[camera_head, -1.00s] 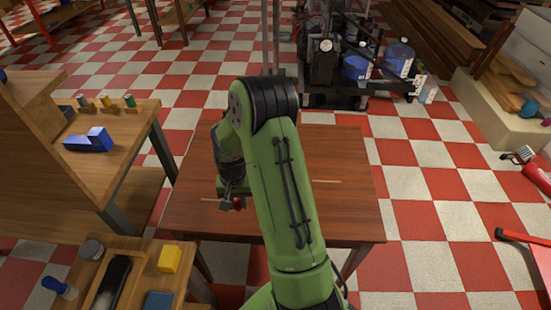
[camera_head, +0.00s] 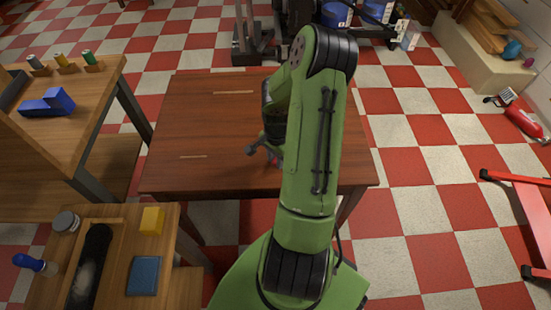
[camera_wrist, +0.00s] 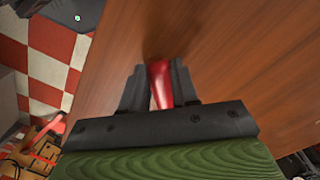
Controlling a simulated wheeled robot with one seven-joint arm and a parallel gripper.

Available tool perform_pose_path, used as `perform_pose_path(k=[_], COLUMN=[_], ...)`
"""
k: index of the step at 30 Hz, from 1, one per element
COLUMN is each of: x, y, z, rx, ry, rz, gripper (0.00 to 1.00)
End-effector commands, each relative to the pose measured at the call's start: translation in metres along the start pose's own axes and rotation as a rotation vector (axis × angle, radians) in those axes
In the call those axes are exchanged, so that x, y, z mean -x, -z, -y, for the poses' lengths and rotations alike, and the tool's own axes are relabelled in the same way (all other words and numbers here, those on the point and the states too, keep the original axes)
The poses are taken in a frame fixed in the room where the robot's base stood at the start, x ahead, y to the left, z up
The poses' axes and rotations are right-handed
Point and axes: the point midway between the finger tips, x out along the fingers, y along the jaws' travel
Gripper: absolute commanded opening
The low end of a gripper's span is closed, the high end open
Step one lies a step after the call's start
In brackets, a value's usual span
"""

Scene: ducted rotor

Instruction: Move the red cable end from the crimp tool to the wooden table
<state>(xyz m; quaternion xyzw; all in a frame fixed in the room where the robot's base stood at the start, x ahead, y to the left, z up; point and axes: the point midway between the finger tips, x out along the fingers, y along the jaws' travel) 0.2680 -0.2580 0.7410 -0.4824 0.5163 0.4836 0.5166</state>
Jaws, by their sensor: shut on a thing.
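The red cable end (camera_wrist: 160,82) is between the two dark fingers of my gripper (camera_wrist: 158,88) in the wrist view, and the gripper is shut on it. The wooden table (camera_head: 205,115) is reddish brown; its top fills most of the wrist view behind the cable end (camera_wrist: 240,60). In the head view my gripper (camera_head: 268,155) is over the right front part of the table, partly hidden by my green arm. Only a little red shows there. I cannot tell whether the cable end touches the table. The crimp tool is not clearly identifiable.
A workbench with a blue tool (camera_head: 48,103) and spools stands at left. A lower bench holds a yellow block (camera_head: 152,220), a blue pad (camera_head: 143,275) and a jar. Two thin wooden strips (camera_head: 233,92) lie on the table; its left part is mostly clear.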

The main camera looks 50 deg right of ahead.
Motion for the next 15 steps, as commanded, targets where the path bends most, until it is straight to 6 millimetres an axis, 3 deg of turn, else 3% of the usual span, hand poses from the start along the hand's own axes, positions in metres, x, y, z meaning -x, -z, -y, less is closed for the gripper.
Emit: perform_pose_path(k=[10,11,15], x=[-0.0078,-0.008,-0.007], y=[0.0005,0.0005,0.0004], z=[0.0005,0.0004,0.0004], rx=[0.001,0.001,0.001], ry=[0.002,0.001,0.001], rz=[-0.002,-0.002,-0.002], gripper=[0.0,0.3,0.52])
